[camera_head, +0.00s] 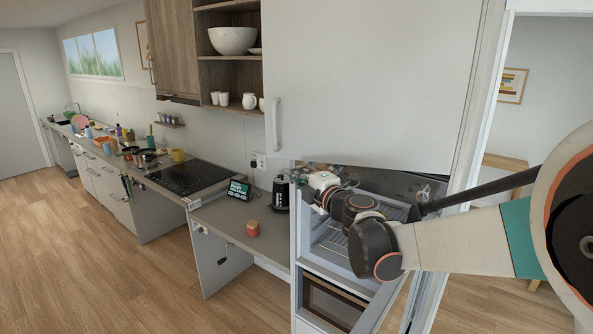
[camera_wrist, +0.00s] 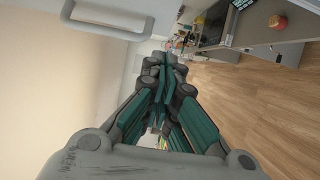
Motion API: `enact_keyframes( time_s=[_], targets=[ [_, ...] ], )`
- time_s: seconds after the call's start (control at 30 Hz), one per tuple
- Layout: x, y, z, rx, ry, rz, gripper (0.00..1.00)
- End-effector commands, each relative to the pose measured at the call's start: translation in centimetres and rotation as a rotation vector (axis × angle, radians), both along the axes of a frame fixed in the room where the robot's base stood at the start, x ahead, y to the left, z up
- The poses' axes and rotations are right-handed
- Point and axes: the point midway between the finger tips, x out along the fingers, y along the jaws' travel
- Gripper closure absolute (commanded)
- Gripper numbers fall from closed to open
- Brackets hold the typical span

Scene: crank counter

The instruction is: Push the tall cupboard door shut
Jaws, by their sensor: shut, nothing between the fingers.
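The tall cupboard door (camera_head: 370,80) is a large plain white panel at the upper middle of the head view. It appears to stand ajar, its lower edge out in front of the cupboard body. Its pale vertical handle (camera_head: 275,125) is near its left edge; the handle also shows large at the top left of the wrist view (camera_wrist: 108,22). My gripper (camera_head: 302,174) is shut and empty, just below the door's lower edge, right of and below the handle. Its teal fingers meet in the wrist view (camera_wrist: 162,72). I cannot tell whether they touch the door.
Below the door is an oven compartment with a wire rack (camera_head: 335,240). A grey counter (camera_head: 225,218) to the left holds a black kettle (camera_head: 280,195), a small screen (camera_head: 239,190) and a red-and-yellow object (camera_head: 252,229). Wooden floor (camera_head: 70,230) is clear at the left.

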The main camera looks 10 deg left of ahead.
Motion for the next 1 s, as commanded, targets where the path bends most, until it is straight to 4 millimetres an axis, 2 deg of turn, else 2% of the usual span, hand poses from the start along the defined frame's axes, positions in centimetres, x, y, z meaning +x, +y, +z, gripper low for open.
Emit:
enact_keyframes(
  time_s=[0.8, 1.0],
  targets=[
    [6.2, 6.0, 0.1, 0.001, 0.001, -0.002, 1.00],
    [8.2, 5.8, 0.1, 0.001, 0.000, -0.003, 1.00]
  ],
)
